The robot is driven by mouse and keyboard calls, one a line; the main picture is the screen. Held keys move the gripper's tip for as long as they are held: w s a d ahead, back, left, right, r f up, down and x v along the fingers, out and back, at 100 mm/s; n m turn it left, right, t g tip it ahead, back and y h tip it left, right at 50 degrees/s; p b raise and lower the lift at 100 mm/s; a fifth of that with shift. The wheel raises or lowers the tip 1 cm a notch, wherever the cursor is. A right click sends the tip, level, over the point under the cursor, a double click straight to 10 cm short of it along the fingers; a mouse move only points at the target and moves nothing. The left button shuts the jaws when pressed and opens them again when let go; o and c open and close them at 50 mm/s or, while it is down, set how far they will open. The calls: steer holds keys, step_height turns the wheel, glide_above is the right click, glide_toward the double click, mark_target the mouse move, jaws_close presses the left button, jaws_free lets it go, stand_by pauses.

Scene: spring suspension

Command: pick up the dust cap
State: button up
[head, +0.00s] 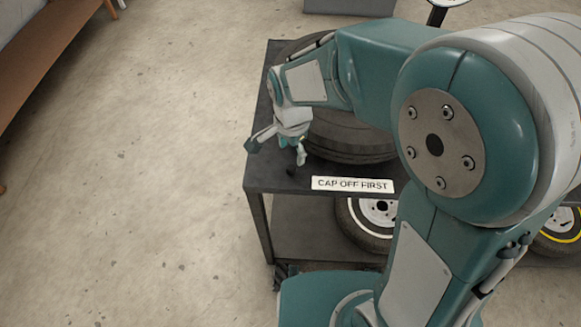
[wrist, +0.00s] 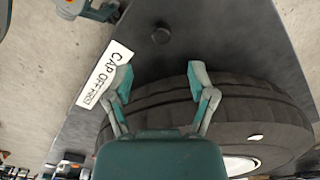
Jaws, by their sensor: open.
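A small dark round piece, which looks like the dust cap (wrist: 161,34), sits on the dark top of the cart (wrist: 205,35) in the wrist view. It lies beyond my fingertips, roughly in line with the gap between them. My gripper (wrist: 161,82) is open and empty, with its fingers spread wide. In the head view my gripper (head: 275,150) hangs over the left front corner of the cart top. A small dark spot (head: 291,170) under it there may be the cap, but it is too small to be sure.
A large tyre (head: 350,145) lies on the cart top, partly behind my arm; it also sits under my fingers in the wrist view (wrist: 250,120). A "CAP OFF FIRST" label (head: 352,185) is on the front edge. Wheels (head: 375,215) stand on the lower shelf. Open floor lies left.

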mark_target(290, 167)
step_height(290, 167, down, 7)
steer(key=shift+w+a+f, duration=0.1)
steer(key=shift+a+f, duration=0.05)
stand_by(0.4)
steer(key=c, duration=0.9)
